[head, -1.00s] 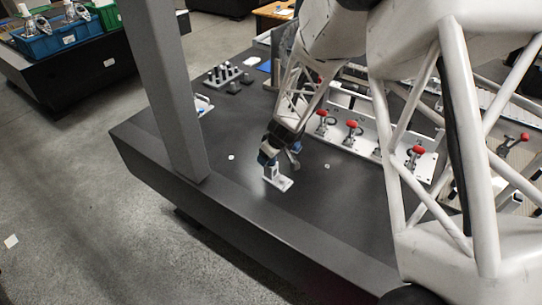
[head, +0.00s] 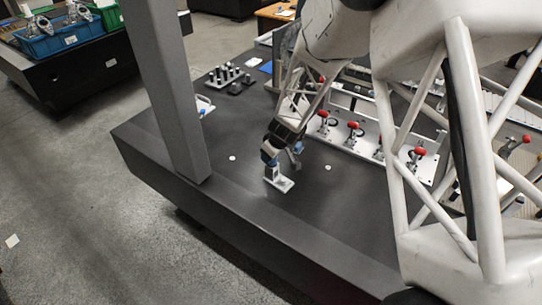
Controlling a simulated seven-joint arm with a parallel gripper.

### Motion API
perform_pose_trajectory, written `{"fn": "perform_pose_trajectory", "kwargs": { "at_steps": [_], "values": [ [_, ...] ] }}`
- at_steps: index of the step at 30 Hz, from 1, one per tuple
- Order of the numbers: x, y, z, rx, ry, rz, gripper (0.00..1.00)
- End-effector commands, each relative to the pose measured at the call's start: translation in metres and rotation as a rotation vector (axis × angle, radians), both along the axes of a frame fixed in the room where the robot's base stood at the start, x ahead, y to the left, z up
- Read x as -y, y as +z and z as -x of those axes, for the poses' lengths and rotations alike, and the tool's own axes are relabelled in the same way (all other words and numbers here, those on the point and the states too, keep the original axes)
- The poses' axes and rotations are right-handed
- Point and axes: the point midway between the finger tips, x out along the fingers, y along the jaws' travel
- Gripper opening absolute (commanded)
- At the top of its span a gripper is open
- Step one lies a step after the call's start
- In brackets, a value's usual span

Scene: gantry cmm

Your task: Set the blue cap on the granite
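My gripper (head: 283,158) is low over the dark granite table (head: 325,215), pointing down. Its two fingers look spread, with dark table visible between them. Blue shows on the left finger side and, smaller, on the right; I cannot tell whether either patch is the blue cap or part of the fingers. The finger overlaps the post's top, so contact is unclear. No separate blue cap can be made out on the granite.
A white fixture plate with red-handled clamps (head: 353,137) lies behind and right of my gripper. A block of dark pegs (head: 228,75) stands at the back. A grey column (head: 168,90) rises at the left edge. Granite in front is clear, with small white dots (head: 328,168).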

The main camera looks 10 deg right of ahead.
Motion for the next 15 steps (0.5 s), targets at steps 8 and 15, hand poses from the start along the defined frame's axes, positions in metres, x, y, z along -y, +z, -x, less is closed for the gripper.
{"fn": "perform_pose_trajectory", "kwargs": {
  "at_steps": [8, 15],
  "values": [
    [0.0, 0.03, 0.0, 0.002, 0.001, 0.0, 0.14],
    [0.0, 0.066, 0.0, 0.003, 0.002, 0.002, 0.14]
  ]
}}
